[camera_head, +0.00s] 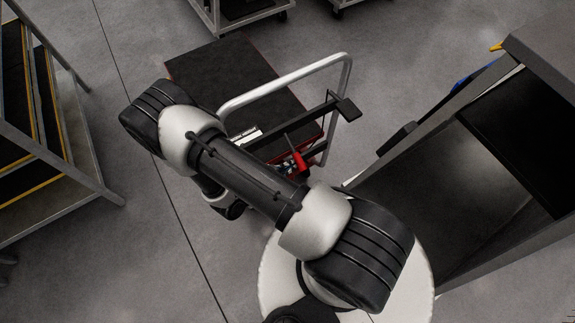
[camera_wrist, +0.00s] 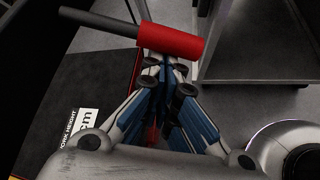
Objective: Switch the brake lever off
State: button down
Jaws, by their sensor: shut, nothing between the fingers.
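The brake lever (camera_head: 297,159) shows as a small red handle at the near end of the lift cart, just beyond my arm in the head view. In the wrist view a red cylindrical grip (camera_wrist: 172,41) on a dark grey rod lies across the top middle. My gripper (camera_wrist: 166,68) is shut and empty, its fingertips close together just below the red grip. I cannot tell whether they touch it. A small red patch shows between the finger linkages.
The cart has a black platform (camera_head: 228,75), a bent silver push handle (camera_head: 290,78) and a black pedal (camera_head: 348,109) on a bar. A grey cabinet (camera_head: 445,185) stands at right, a stepped metal frame (camera_head: 75,150) at left. Bare floor lies between frame and cart.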

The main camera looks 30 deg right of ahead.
jog(key=r+g+p, duration=0.1)
jog(key=s+r+n, duration=0.1)
jog(key=r+n+g+p, duration=0.1)
jog(key=shift+s+r+g+p, duration=0.3)
jog(key=shift+s+p, duration=0.05)
notch_tip(320, 180, up, 6)
jog(key=n+g+p, duration=0.3)
jog(key=n+g, duration=0.1)
send_over(298, 165)
jog(key=a, duration=0.3)
jog(key=shift+w+d+r, duration=0.15)
jog(key=shift+r, duration=0.3)
jog(key=shift+w+d+r, duration=0.1)
jog(key=shift+r, duration=0.3)
jog(key=shift+w+r, duration=0.1)
